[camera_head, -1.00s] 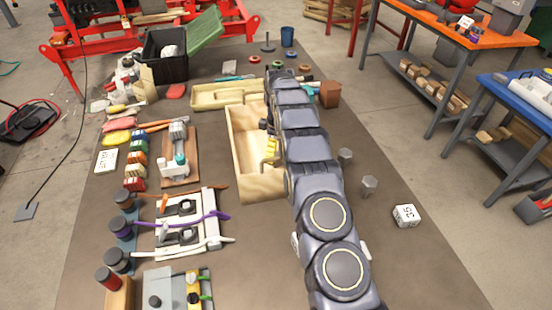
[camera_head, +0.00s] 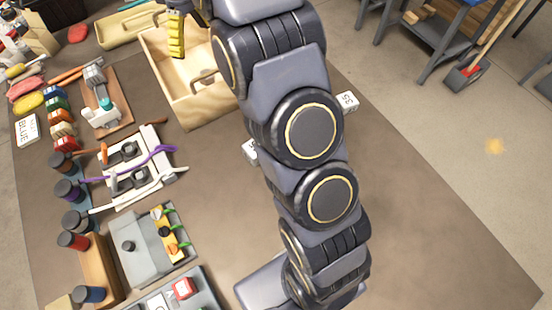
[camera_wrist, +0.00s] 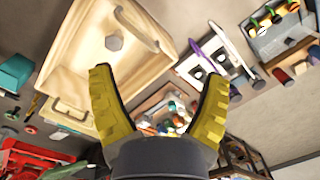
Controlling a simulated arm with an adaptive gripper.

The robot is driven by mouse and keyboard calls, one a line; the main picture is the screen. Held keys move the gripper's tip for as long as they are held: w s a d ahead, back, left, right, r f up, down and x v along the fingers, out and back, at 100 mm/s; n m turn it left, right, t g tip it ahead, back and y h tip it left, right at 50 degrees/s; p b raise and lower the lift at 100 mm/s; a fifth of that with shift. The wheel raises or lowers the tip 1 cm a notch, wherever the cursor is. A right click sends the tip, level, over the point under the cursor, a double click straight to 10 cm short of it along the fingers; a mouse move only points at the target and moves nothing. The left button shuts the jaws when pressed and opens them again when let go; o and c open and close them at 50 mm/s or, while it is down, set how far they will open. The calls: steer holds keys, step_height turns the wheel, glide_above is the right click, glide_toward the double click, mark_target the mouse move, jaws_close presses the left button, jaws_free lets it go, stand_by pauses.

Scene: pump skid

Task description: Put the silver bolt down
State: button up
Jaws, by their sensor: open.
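My gripper shows in the wrist view (camera_wrist: 156,70) with its two yellow fingers spread wide and nothing between them. In the head view one yellow finger of my gripper (camera_head: 176,38) points down over the wooden tray (camera_head: 198,112). In the wrist view the tray (camera_wrist: 62,75) lies beyond the left finger. A small grey, roughly hexagonal piece, seemingly the silver bolt (camera_wrist: 114,42), is inside the tray, apart from both fingers. In the head view I cannot make out the bolt clearly.
Left of the tray are a board with a grey and white fixture (camera_head: 100,108), a white cable fixture (camera_head: 135,160) and a grey block (camera_head: 150,245) with coloured parts. My arm covers the middle. The mat at lower right is bare.

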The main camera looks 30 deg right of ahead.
steer(key=s+a+r+m, duration=0.1)
steer(key=s+m, duration=0.1)
steer(key=s, duration=0.9)
steer(key=s+r+m, duration=0.1)
steer(key=s+m, duration=0.2)
steer(key=s, duration=0.9)
steer(key=s+a+r+m+g, duration=0.1)
steer(key=s+m, duration=0.1)
steer(key=s, duration=0.9)
steer(key=shift+s+a+m, duration=0.3)
steer(key=shift+s+a, duration=0.05)
steer(key=shift+s, duration=0.05)
steer(key=shift+o, duration=0.4)
steer(key=shift+f, duration=0.1)
